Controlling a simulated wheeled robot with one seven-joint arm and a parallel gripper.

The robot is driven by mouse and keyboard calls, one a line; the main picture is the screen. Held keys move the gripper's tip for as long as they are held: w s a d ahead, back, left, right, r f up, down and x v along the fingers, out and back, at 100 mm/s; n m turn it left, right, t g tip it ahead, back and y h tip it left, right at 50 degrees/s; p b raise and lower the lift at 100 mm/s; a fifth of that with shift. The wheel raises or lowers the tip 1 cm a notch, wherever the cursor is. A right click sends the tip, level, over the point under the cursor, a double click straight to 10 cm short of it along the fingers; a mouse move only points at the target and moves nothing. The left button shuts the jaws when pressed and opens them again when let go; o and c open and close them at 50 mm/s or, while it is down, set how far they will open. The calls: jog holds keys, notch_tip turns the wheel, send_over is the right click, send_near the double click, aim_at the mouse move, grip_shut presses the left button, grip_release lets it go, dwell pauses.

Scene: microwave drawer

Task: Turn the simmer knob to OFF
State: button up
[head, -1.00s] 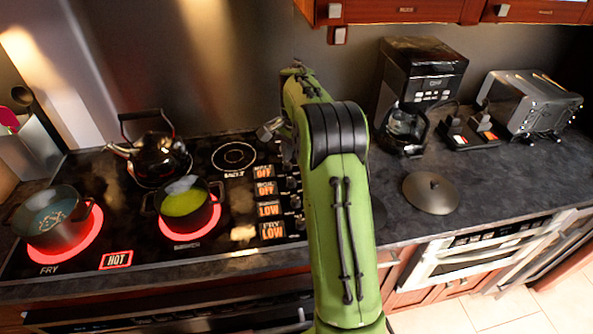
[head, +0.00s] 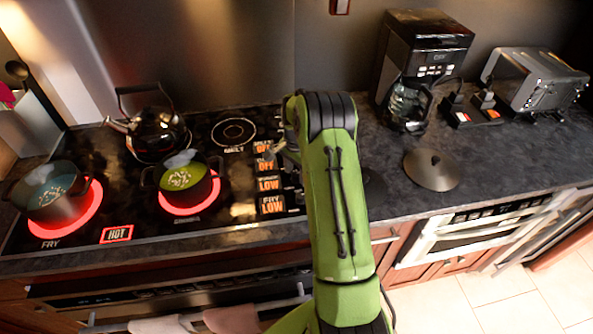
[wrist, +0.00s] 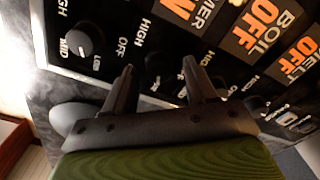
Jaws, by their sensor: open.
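The cooktop display for simmer (head: 268,184) reads LOW in orange in the head view. Part of the SIMMER label (wrist: 207,14) shows in the wrist view. A dark knob (wrist: 159,64), apparently the simmer knob, sits between my fingertips in the wrist view, with HIGH and OFF printed to its left. Its pointer is too dark to read. My gripper (wrist: 162,82) is open, with one finger on each side of that knob; I cannot tell whether they touch it.
Another knob (wrist: 85,39) stands to the left in the wrist view. Two pots (head: 183,182) (head: 58,192) sit on glowing red burners; a kettle (head: 157,133) stands behind. A lid (head: 433,170) and a coffee maker (head: 420,70) are on the counter to the right.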

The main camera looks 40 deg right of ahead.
grip_shut()
dwell(0.3)
jog(key=shift+n, duration=0.4)
jog(key=n, duration=0.2)
jog(key=shift+n+b, duration=0.3)
jog(key=shift+n, duration=0.1)
jog(key=n, duration=0.3)
jog(key=shift+a+n, duration=0.1)
jog(key=shift+n, duration=0.2)
jog(key=n+b, duration=0.1)
jog(key=n, duration=0.5)
jog(key=shift+w+n, duration=0.15)
jog(key=shift+n, duration=0.15)
grip_release()
jog(key=shift+a, duration=0.1)
